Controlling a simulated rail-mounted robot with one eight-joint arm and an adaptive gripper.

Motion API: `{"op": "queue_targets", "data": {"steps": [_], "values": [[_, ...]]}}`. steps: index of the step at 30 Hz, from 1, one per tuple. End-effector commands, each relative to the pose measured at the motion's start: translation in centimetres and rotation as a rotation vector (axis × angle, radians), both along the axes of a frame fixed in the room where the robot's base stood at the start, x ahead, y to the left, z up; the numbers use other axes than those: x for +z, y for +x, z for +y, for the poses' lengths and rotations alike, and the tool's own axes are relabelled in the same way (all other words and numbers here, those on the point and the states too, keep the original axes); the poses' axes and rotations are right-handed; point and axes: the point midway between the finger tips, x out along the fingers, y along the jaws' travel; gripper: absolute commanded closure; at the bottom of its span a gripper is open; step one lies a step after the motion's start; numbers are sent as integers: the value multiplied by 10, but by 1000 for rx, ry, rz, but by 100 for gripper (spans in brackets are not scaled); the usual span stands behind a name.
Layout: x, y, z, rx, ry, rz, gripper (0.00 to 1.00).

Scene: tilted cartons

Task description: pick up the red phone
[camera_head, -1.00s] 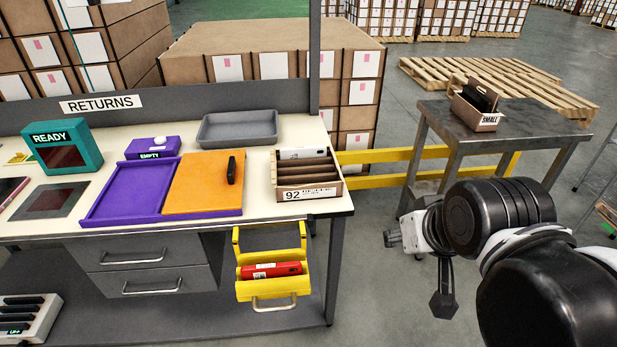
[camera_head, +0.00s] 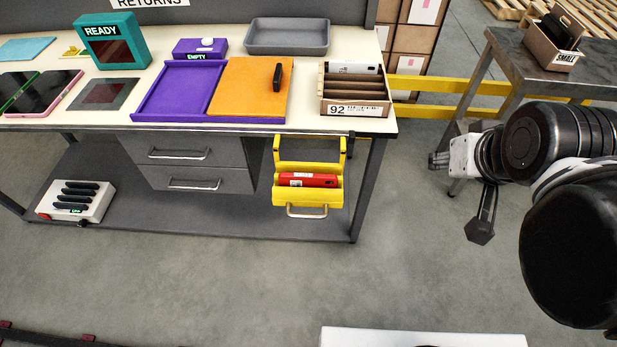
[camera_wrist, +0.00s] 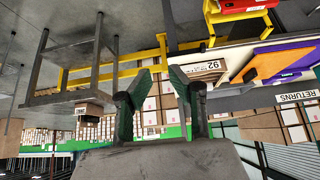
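The red phone (camera_head: 308,179) lies on its long side in the yellow bin (camera_head: 307,198) hanging below the right front edge of the bench. A pale label shows at its left end. The yellow bin also shows at the top right of the upside-down wrist view (camera_wrist: 232,13), with a bit of red at its upper edge. My gripper (camera_wrist: 160,72) is open and empty, its two dark green fingers spread apart. It is well away from the phone.
Above the bin, the bench holds a divided carton marked 92 (camera_head: 354,109), an orange board (camera_head: 252,92) and a purple tray (camera_head: 178,117). A metal table (camera_head: 510,62) with a small tilted carton (camera_head: 551,49) stands at the right. Floor before the bin is clear.

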Motion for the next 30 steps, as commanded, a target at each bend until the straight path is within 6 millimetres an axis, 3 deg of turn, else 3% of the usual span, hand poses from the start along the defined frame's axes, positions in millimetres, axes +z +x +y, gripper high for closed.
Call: {"op": "queue_targets", "data": {"steps": [13, 17, 26, 30], "values": [[0, 0, 0, 0, 0, 0, 81], [0, 0, 0, 0, 0, 0, 66], [0, 1, 1, -8, 7, 4, 66], [3, 10, 6, -70, 60, 34, 66]]}}
